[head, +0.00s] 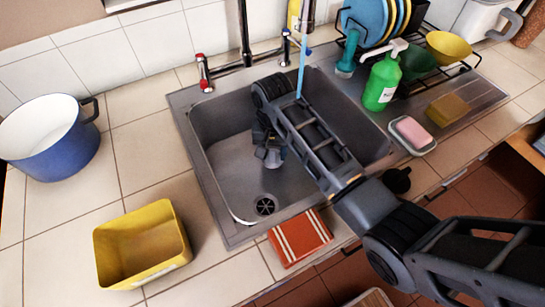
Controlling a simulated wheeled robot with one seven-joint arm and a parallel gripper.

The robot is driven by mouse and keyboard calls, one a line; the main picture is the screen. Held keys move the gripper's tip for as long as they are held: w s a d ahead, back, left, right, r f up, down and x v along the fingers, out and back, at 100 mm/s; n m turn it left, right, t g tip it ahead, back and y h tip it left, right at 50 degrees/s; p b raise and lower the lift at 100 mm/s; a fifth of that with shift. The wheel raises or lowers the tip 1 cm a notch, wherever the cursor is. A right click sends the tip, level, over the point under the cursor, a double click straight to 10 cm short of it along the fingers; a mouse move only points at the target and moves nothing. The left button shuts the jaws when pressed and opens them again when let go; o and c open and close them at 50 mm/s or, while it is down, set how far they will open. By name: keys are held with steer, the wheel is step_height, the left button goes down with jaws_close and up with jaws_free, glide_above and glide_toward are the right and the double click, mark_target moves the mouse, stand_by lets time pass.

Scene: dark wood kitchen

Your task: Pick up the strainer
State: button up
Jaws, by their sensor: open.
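My gripper (271,156) reaches down into the grey sink (222,166) and is open. My arm crosses the sink from the lower right and hides much of its right side. No strainer shows clearly as a loose object. A dark round drain piece with holes (264,206) lies at the bottom front of the basin, below and apart from my gripper. I cannot tell whether it is the strainer. A thin pale curved edge (240,219) shows at the basin's front left corner.
A blue pot (52,150) and a yellow tub (140,246) stand left. A striped cloth (299,238) lies at the front edge. A tap (246,40), a blue water stream, green bottle (382,84), soap dish (411,137), sponge (448,109) and dish rack (433,72) crowd the back and right.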

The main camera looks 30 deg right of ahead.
jaws_close()
stand_by(0.3)
